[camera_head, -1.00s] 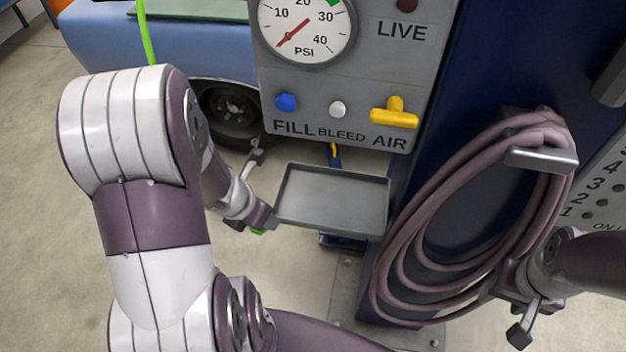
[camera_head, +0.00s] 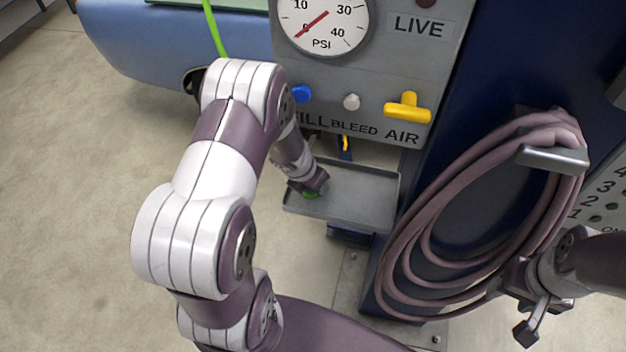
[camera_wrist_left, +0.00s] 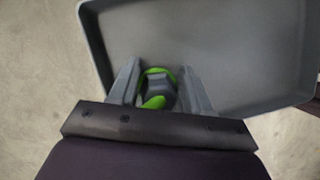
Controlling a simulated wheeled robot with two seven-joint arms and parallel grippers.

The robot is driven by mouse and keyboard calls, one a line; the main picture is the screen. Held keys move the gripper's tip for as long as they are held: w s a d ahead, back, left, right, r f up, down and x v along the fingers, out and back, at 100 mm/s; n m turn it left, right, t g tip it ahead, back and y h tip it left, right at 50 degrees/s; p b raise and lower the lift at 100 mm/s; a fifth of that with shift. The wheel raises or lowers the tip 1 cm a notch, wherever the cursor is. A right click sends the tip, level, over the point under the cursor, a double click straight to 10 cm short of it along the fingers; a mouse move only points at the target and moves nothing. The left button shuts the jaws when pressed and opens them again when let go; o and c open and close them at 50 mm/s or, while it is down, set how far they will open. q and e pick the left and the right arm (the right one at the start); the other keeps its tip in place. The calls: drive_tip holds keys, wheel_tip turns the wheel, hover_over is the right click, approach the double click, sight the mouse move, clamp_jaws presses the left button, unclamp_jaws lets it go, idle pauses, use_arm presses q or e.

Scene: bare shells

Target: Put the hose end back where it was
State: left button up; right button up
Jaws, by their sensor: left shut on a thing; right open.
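My left gripper (camera_head: 312,186) is low over the left part of the grey tray (camera_head: 365,212) under the panel. It is shut on a green and grey hose end (camera_wrist_left: 158,88), which shows between its fingers in the left wrist view. In the head view only a bit of its green shows below the fingers. A bright green hose (camera_head: 214,28) hangs at the top left; my arm hides where it runs. My right gripper (camera_head: 540,306) is open and empty beside the lower right of the coiled mauve hose.
The panel carries a gauge (camera_head: 325,20), a blue button (camera_head: 301,93), a pale button (camera_head: 351,102) and a yellow handle (camera_head: 407,108). The mauve hose (camera_head: 400,235) hangs on a hook (camera_head: 552,158) at the right. A blue car (camera_head: 140,50) stands behind. Floor at left is clear.

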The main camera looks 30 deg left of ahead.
use_arm(q)
drive_tip(key=shift+f+b, duration=0.15)
drive_tip(key=shift+b, duration=0.15)
drive_tip(key=o, duration=1.2)
drive_tip(key=shift+s, duration=0.1)
